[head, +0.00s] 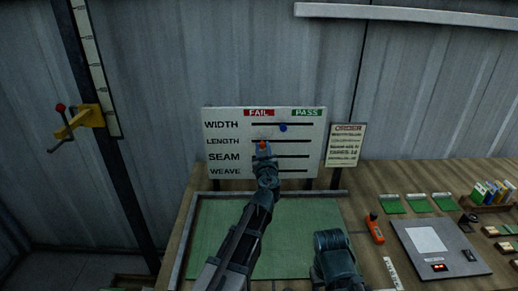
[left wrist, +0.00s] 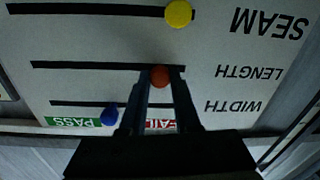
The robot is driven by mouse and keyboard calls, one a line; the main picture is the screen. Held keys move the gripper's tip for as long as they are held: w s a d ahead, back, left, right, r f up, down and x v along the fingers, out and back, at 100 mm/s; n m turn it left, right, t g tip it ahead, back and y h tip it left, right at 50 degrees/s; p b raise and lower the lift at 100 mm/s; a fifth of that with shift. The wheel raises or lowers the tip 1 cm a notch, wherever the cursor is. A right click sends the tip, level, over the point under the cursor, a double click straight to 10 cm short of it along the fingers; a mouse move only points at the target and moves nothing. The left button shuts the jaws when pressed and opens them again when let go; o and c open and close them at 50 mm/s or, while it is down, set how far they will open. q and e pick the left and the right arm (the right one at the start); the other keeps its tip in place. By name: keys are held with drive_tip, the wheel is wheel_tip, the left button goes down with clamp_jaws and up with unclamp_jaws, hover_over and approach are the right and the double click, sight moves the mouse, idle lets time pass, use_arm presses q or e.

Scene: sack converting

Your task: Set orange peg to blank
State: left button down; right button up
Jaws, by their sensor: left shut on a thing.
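The white board (head: 225,165) stands upright at the back, with slots labelled WIDTH, LENGTH, SEAM and WEAVE under a red FAIL and a green PASS mark. The orange peg (head: 262,143) is on the LENGTH slot, below the FAIL mark, towards the label end. My left gripper (head: 263,150) is shut on it; the left wrist view shows the orange peg (left wrist: 160,75) between the fingertips. The blue peg (head: 283,127) is on the WIDTH slot between the two marks. A yellow peg (left wrist: 179,13) is on the SEAM slot near its label end, hidden in the head view.
A green mat (head: 215,225) in a grey frame lies below the board. To the right are an orange handheld device (head: 375,228), a grey panel (head: 455,250), green pads (head: 418,203) and an order sheet (head: 344,146). Part of my right arm is at the front.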

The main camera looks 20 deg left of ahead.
sight(281, 141)
use_arm(q)
drive_tip(key=d, duration=0.2)
drive_tip(key=w+d, duration=0.1)
drive_tip(key=d, duration=0.1)
drive_tip(key=w+d, duration=0.1)
drive_tip(key=d, duration=0.2)
drive_tip(key=c, duration=0.6)
unclamp_jaws()
drive_tip(key=v, duration=1.3)
drive_tip(key=shift+s, duration=0.4)
drive_tip(key=shift+d, duration=0.15)
